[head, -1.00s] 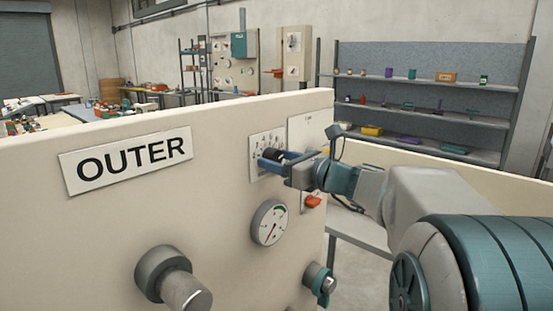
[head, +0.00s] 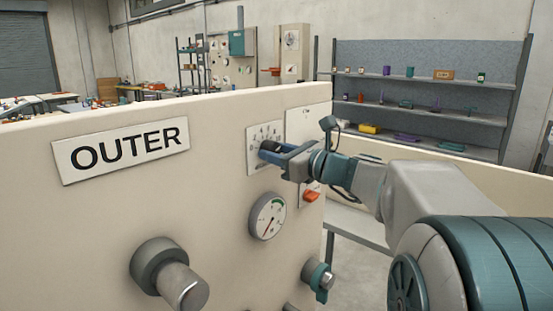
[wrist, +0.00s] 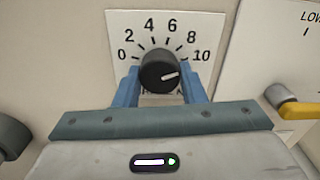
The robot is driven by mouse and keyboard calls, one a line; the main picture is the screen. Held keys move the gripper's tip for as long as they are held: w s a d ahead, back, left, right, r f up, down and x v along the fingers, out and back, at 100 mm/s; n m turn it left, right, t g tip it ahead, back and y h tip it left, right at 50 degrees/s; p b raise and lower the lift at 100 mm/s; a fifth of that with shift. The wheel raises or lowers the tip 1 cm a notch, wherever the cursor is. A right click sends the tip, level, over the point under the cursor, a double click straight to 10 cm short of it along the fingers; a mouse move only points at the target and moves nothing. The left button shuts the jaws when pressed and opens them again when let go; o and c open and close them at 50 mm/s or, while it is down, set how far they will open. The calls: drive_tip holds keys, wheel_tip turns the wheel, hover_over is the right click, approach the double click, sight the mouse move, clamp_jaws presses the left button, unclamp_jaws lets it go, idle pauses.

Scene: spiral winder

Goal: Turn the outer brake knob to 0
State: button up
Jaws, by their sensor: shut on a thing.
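The outer brake knob (wrist: 158,72) is a round black knob on a white dial plate (wrist: 120,22) numbered 0 to 10. Its white mark points right and slightly up, on the 10 side of the scale. My gripper (wrist: 160,88) has a blue finger on each side of the knob and is shut on it. In the head view my gripper (head: 277,152) reaches the dial plate from the right and hides part of the knob. The OUTER sign (head: 125,148) is to the left on the same cream panel.
A pressure gauge (head: 267,216) sits below the dial. A red-orange switch (head: 311,196) is close under my gripper; a yellow-orange lever (wrist: 302,110) shows at the right in the wrist view. A large grey knob (head: 168,270) sticks out at lower left.

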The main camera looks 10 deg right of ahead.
drive_tip(key=shift+n+b, duration=13)
drive_tip(key=shift+n, duration=1.4)
drive_tip(key=shift+r, duration=0.1)
drive_tip(key=o, duration=1)
